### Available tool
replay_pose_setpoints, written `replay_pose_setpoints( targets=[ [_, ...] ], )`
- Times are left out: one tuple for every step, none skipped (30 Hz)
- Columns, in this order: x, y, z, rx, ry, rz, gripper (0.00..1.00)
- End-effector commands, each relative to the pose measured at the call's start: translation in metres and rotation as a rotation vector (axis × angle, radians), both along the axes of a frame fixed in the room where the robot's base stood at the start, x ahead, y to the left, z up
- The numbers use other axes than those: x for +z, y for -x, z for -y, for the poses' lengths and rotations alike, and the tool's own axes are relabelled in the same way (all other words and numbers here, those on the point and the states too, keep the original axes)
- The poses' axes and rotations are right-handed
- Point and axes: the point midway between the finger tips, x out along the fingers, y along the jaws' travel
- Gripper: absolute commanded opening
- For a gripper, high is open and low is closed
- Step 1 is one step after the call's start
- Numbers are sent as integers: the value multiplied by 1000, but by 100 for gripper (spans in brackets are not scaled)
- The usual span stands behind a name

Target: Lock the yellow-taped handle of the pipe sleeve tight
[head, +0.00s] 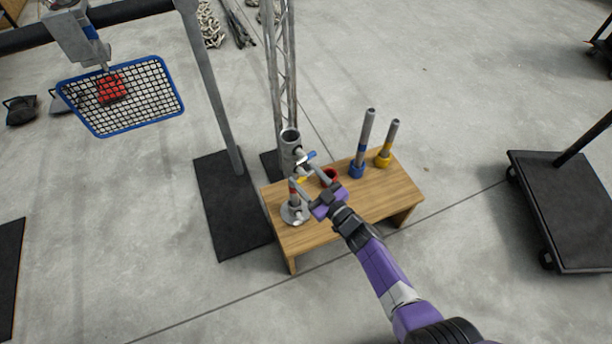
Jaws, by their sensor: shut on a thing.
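The grey pipe sleeve (291,150) stands upright at the back left of the wooden bench, by the foot of a lattice post. A blue-taped handle (308,157) sticks out from its upper part. A small yellow-taped handle (301,180) shows lower down, partly hidden by my fingers. My gripper (303,177) reaches in from the lower right, its fingers on either side of the yellow tape. It appears shut on that handle. How far the handle is turned is too small to tell.
A blue-rimmed net (150,107) hangs upper left. A dark cart (565,215) stands right.

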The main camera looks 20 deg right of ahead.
Motion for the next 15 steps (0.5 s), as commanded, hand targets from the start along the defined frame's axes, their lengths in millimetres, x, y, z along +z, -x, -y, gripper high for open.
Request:
replay_pose_setpoints(
  targets=[
    [-2,1,0,0,-6,-6,14],
    [-2,1,0,0,-9,-7,14],
    [-2,1,0,0,-11,-7,14],
    [-2,1,0,0,-12,-8,14],
    [-2,1,0,0,-12,-8,14],
    [-2,1,-1,0,-13,-8,14],
    [-2,1,-1,0,-13,-8,14],
    [-2,1,-1,0,-13,-8,14],
    [-2,1,-1,0,-13,-8,14],
    [-2,1,-1,0,-12,-8,14],
    [-2,1,-1,0,-12,-8,14],
    [-2,1,-1,0,-12,-8,14],
    [-2,1,-1,0,-12,-8,14],
    [-2,1,-1,0,-12,-8,14],
    [-2,1,-1,0,-12,-8,60]
  ],
)
